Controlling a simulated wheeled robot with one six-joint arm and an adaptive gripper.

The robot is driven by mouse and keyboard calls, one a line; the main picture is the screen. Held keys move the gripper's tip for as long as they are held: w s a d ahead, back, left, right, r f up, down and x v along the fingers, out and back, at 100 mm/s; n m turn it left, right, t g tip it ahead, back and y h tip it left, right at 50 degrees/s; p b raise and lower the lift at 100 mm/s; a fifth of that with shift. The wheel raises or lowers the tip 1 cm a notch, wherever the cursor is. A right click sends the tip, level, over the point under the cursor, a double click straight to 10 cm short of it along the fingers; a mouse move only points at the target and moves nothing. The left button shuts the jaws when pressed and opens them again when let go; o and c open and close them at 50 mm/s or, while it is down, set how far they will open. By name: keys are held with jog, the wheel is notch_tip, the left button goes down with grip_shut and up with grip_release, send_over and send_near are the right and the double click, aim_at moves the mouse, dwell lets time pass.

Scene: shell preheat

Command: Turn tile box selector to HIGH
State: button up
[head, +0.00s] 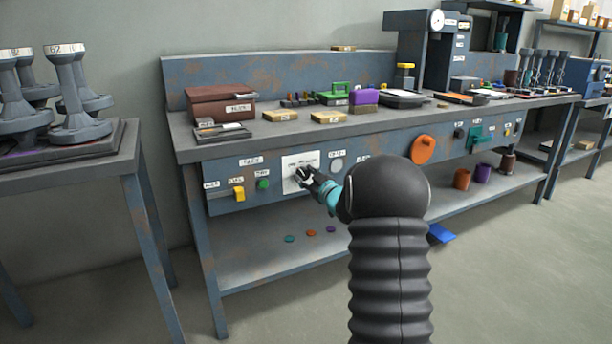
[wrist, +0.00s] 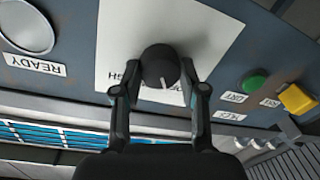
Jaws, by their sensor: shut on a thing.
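The selector is a dark round knob (wrist: 161,66) with a pale pointer line, set on a white label plate (wrist: 215,35) on the bench's front panel. The plate also shows in the head view (head: 291,186). Part of its printed lettering, ending in "GH", shows beside the knob; the rest is hidden by my fingers. My gripper (wrist: 160,85) has its two fingers on either side of the knob, shut on it. In the head view my gripper (head: 303,176) reaches the plate from the right and covers the knob.
A green button (wrist: 255,83) and a yellow switch (wrist: 297,98) sit on the panel beside the plate. A round READY lamp (wrist: 27,27) is on its other side. An orange disc (head: 423,150) hangs farther right.

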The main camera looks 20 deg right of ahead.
jog(key=m+p, duration=0.1)
jog(key=m, duration=0.3)
jog(key=shift+m, duration=0.3)
jog(key=m, duration=0.4)
jog(key=shift+d+t+p, duration=0.1)
jog(key=shift+t+p, duration=0.2)
jog(key=shift+p, duration=0.1)
jog(key=m+h, duration=0.1)
jog(key=m, duration=0.3)
jog(key=shift+m+p, duration=0.3)
jog(key=shift+p, duration=0.1)
jog(key=shift+f+m, duration=0.1)
jog(key=shift+m, duration=1.5)
jog(key=shift+p, duration=0.3)
jog(key=o, duration=1.1)
jog(key=shift+o, duration=0.2)
jog(key=s+f, duration=0.1)
jog(key=s, duration=1.1)
jog(key=shift+d, duration=0.25)
